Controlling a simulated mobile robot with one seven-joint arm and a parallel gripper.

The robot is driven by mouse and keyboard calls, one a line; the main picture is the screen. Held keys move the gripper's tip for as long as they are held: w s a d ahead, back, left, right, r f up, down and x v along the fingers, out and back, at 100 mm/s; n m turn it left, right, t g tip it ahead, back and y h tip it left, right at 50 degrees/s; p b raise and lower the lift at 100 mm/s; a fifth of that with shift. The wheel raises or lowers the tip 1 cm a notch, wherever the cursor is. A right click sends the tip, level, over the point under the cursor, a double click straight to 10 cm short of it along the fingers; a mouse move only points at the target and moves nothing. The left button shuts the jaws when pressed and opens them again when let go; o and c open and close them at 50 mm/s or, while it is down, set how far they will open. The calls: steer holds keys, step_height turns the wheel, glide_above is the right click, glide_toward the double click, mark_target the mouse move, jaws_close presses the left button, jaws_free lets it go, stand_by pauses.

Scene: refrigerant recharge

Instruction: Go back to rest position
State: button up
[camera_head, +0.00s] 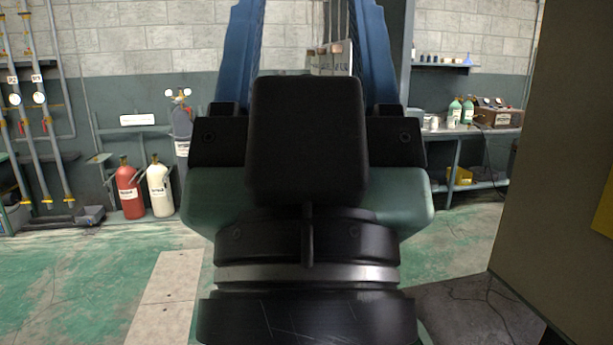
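A red cylinder (130,190) and a cream cylinder (159,189) stand at the left wall near pipes with gauges (39,98). A workbench (466,133) with bottles is at the back right. A large brown panel (560,150) blocks the right. Green floor (75,275) is open at left.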

step_height(320, 180, up, 15)
steer(key=p, duration=1.2)
steer(key=shift+f, duration=0.2)
